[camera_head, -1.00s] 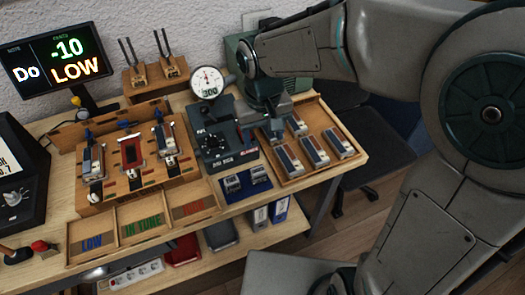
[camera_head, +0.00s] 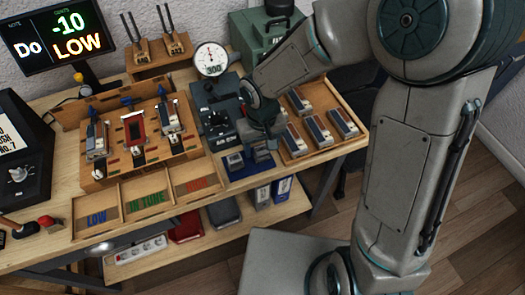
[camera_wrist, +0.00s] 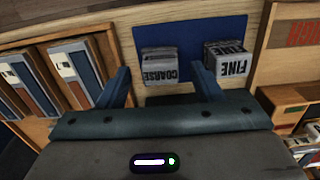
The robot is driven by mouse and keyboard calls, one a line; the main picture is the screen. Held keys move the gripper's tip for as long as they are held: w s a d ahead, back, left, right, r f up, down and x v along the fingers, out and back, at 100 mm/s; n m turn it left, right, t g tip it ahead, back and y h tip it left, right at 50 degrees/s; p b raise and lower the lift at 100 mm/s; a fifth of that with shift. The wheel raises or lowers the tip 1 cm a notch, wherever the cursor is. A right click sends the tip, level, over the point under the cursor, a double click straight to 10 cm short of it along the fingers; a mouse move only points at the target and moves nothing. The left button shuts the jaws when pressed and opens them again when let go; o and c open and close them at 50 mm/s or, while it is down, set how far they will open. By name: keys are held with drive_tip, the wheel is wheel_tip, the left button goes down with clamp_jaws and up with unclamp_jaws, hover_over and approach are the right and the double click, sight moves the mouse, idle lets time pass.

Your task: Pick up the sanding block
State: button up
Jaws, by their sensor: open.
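Two small grey sanding blocks sit on a blue mat (camera_wrist: 190,38) near the bench's front edge. In the wrist view the block marked COARSE (camera_wrist: 160,67) lies between and beyond the fingertips of my gripper (camera_wrist: 162,76). The block marked FINE (camera_wrist: 229,64) is just beyond the right finger. My gripper is open and holds nothing. In the head view my gripper (camera_head: 262,133) hangs over the right part of the mat, partly hiding the right block. The left block (camera_head: 235,161) shows clear of it. I cannot tell the gripper's exact height above COARSE.
A wooden tray (camera_head: 292,158) with several striped bars is right of the mat. A dial gauge (camera_head: 210,59) on a dark stand rises behind it. Labelled wooden bins (camera_head: 145,201) are to the left. A lower shelf holds binders (camera_head: 281,190) and a power strip.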

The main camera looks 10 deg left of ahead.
drive_tip(key=shift+f, duration=0.9)
drive_tip(key=c, duration=1.1)
drive_tip(key=shift+r, duration=0.45)
wheel_tip(320, 180, up, 4)
drive_tip(key=shift+s+d+f, duration=0.1)
drive_tip(key=shift+s+d, duration=0.05)
drive_tip(key=s+d+r, duration=0.2)
drive_tip(key=s, duration=0.1)
drive_tip(key=s+d+r, duration=0.4)
drive_tip(key=s+d, duration=0.1)
drive_tip(key=shift+s+d+r, duration=0.1)
drive_tip(key=shift+s+r, duration=0.05)
drive_tip(key=shift+s, duration=0.15)
